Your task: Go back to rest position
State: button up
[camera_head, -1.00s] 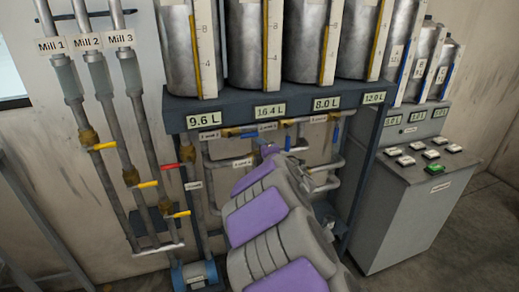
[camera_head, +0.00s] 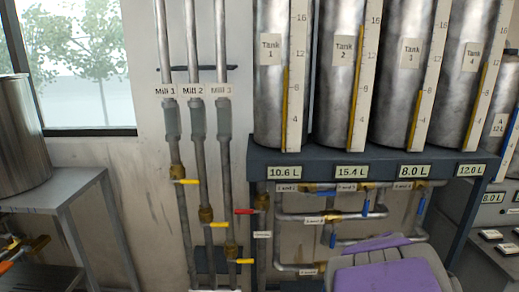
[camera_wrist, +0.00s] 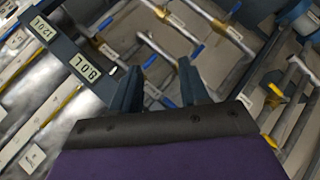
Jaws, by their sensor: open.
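My gripper (camera_wrist: 158,88) shows in the wrist view with its two dark fingers apart and nothing between them. Behind it are pipes with blue-handled valves, apart from the fingers as far as I can tell. In the head view my grey and purple arm reaches from the bottom edge toward the pipework under the tank rack (camera_head: 370,158); the gripper itself is hidden there. Tank 1 (camera_head: 269,90), Tank 2 (camera_head: 341,90), Tank 3 (camera_head: 399,90) and Tank 4 (camera_head: 459,90) stand on the rack. Their displays read 10.6 L, 15.4 L, 8.0 L and 12.0 L.
Three mill pipes (camera_head: 197,150) with yellow valve handles run down the wall left of the rack. A red handle (camera_head: 244,211) sits beside them. A metal table (camera_head: 65,195) with a steel vessel (camera_head: 20,135) stands at left. A button console (camera_head: 495,240) is at right.

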jog(key=s+a+f+m+g+y, duration=0.2)
jog(key=s+a, duration=0.3)
jog(key=s, duration=0.6)
jog(key=s+a+f+m+g+y, duration=0.2)
jog(key=s+a+g, duration=0.3)
jog(key=s, duration=0.7)
jog(key=s+a+f+m+g+y, duration=0.2)
jog(key=s+a, duration=0.5)
jog(key=s, duration=0.5)
jog(key=shift+s+a+f+g, duration=0.25)
jog(key=shift+f+g, duration=0.15)
jog(key=shift+g, duration=0.5)
jog(key=shift+w, duration=0.15)
